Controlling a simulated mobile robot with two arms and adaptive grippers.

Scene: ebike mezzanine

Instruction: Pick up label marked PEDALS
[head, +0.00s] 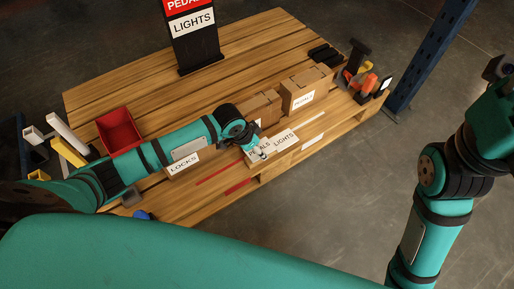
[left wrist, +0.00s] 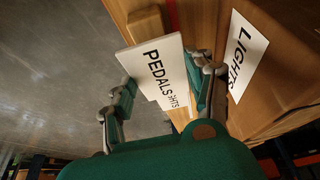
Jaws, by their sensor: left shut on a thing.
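The white label marked PEDALS (left wrist: 152,68) is between the fingers of my left gripper (left wrist: 160,92) in the left wrist view. The gripper is shut on it. In the head view my left gripper (head: 259,152) is at the front edge of the wooden table, and the PEDALS label (head: 258,147) shows partly behind the fingers. Part of another label's lettering shows behind the PEDALS label.
A LOCKS label (head: 183,163) is near my left forearm. Cardboard boxes (head: 306,88) stand behind the gripper. A red bin (head: 118,130) is at left, a black sign stand (head: 196,50) at the back. A blue post (head: 428,55) rises beyond the table's right end.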

